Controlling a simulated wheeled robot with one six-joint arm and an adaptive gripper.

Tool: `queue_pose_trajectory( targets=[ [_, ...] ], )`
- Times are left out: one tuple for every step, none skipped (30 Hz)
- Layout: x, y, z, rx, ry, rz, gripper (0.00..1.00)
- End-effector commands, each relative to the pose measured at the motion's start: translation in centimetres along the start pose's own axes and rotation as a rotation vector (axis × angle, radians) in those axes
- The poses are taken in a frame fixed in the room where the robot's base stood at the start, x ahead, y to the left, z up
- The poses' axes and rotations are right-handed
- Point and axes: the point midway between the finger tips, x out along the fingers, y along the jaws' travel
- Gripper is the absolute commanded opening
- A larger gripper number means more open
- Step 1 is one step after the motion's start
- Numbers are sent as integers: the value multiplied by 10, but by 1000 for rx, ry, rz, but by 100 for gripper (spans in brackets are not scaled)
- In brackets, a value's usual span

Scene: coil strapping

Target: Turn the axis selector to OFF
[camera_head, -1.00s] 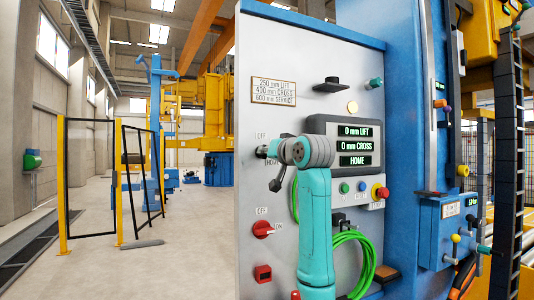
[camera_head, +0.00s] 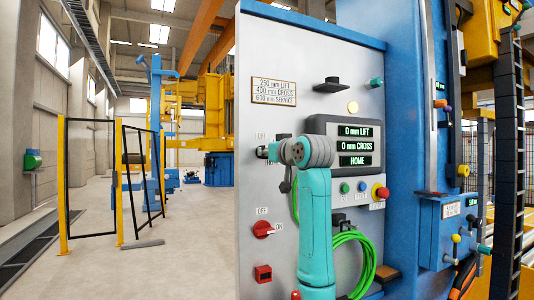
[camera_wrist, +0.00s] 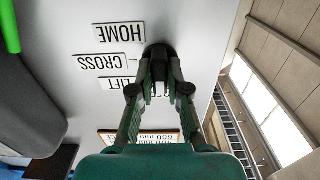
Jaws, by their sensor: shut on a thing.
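The axis selector (camera_wrist: 160,49) is a dark knob on the light grey panel, at the top middle of the wrist view. My gripper (camera_wrist: 160,62) is shut on it, one finger on each side. The labels HOME (camera_wrist: 120,33), CROSS (camera_wrist: 99,62) and LIFT (camera_wrist: 117,83) appear upside down beside it. A fourth label is mostly hidden between the fingers. In the head view my gripper (camera_head: 264,152) is at the panel's left part, beside an OFF label, and hides most of the selector. Which label the knob points at cannot be told.
The panel's display (camera_head: 355,145) reads 0 mm LIFT, 0 mm CROSS, HOME. A red rotary switch (camera_head: 263,229) sits below my gripper. A red emergency button (camera_head: 380,191) and a green hose (camera_head: 352,262) are to the right.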

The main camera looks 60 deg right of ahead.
Motion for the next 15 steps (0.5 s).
queue_pose_trajectory(
  targets=[
    [1, 0, 3, 0, -6, 0, 0],
    [1, 0, 3, 0, -7, 0, 0],
    [1, 0, 3, 0, -7, 0, 0],
    [1, 0, 3, 0, -6, 0, 20],
    [1, 0, 2, 0, -6, 0, 28],
    [1, 0, 2, 1, -6, 0, 38],
    [1, 0, 2, 1, -5, 0, 41],
    [0, 0, 2, 1, -5, 0, 41],
    [0, 0, 2, 1, -4, 0, 41],
    [0, 0, 2, 1, -4, 0, 41],
    [0, 0, 1, 1, -3, 0, 41],
    [0, 0, 1, 1, -3, 0, 41],
    [0, 0, 1, 1, -3, 0, 41],
    [0, 0, 1, 1, -3, 0, 41],
    [0, 0, 1, 1, -2, 0, 41]
  ],
)
